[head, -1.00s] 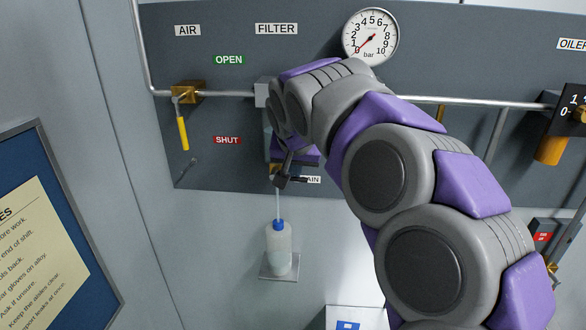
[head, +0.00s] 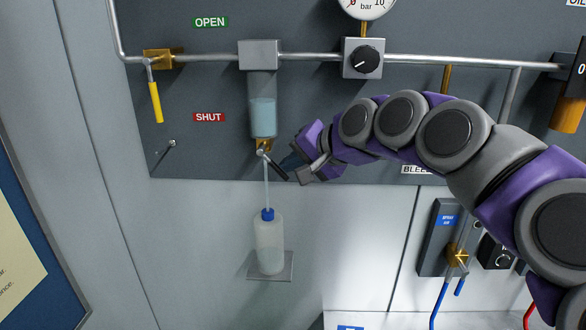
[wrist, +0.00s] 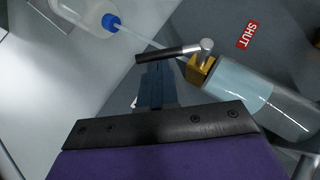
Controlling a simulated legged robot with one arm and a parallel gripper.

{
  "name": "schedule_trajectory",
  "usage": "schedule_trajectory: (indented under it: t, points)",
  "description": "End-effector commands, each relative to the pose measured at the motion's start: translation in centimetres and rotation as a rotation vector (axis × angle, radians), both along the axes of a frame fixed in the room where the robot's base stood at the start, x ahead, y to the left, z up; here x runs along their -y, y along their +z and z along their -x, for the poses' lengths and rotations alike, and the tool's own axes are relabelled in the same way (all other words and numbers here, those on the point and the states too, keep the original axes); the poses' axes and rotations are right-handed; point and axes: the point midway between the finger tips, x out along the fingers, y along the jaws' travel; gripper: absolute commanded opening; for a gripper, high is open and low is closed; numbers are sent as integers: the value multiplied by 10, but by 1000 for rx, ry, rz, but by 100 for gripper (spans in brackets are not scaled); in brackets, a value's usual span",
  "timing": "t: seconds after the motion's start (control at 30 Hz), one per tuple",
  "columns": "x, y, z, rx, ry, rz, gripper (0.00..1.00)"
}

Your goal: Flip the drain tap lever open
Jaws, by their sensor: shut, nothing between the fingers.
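The drain tap is a small brass body (head: 264,145) under the filter bowl (head: 263,112), which holds pale blue liquid. Its dark lever (head: 277,169) slants down and right from the tap. In the wrist view, the lever (wrist: 167,55) runs left from a round grey pivot on the brass tap (wrist: 199,70). My gripper (head: 287,163) is right beside the lever, on its right in the head view. In the wrist view, the shut fingers (wrist: 155,80) end at the lever's lower side. They hold nothing; whether they touch the lever is unclear.
A clear tube drops from the tap into a blue-capped bottle (head: 269,243) on a small shelf (head: 287,268). The yellow-handled air valve (head: 155,100) is left of the filter, and a knob (head: 365,60) is to its right. A metal pipe crosses above.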

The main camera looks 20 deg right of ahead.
Motion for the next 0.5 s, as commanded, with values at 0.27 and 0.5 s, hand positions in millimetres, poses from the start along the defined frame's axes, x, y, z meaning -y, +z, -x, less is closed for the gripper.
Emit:
schedule_trajectory:
  t: [0.27,0.5]
  points:
    - [-6,-20,0,80,2,-251,0]
    - [-13,-29,-3,137,2,-429,0]
